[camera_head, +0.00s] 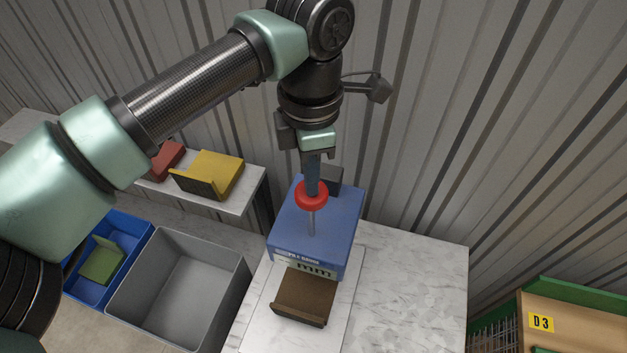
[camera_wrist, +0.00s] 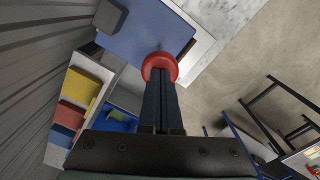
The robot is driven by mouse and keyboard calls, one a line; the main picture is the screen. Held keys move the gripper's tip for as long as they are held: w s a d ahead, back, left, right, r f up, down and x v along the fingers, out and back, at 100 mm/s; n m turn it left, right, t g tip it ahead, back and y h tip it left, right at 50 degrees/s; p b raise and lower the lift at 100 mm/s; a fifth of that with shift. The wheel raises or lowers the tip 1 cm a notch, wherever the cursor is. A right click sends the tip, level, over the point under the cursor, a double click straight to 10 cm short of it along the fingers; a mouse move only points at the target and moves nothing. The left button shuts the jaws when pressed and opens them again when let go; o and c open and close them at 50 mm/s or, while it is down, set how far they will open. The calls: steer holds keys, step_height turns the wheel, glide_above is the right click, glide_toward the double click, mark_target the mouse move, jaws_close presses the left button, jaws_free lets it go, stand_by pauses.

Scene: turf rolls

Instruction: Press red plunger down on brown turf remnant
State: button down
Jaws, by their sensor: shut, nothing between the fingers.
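The red plunger (camera_head: 312,195) is a round knob on a thin metal rod that stands up from the blue device (camera_head: 318,228). The rod still shows between the knob and the device's top. The brown turf remnant (camera_head: 306,297) lies on a white plate in front of the device, with a raised front edge. My gripper (camera_head: 312,180) is shut and points down, its fingertips at the top of the red knob. In the wrist view the red plunger (camera_wrist: 160,66) sits right at my closed fingertips (camera_wrist: 160,82); whether they touch cannot be told. The knob's far side is partly hidden.
The device stands on a white marble table (camera_head: 410,290). At left are a grey bin (camera_head: 180,285), a blue bin (camera_head: 75,245) with a green piece, and a shelf with yellow (camera_head: 215,172) and red pieces. A corrugated wall is behind. The table's right side is clear.

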steer(key=shift+f+b, duration=2.8)
steer(key=shift+f, duration=0.7)
steer(key=shift+r, duration=0.2)
step_height(320, 180, up, 15)
steer(key=p, duration=0.9)
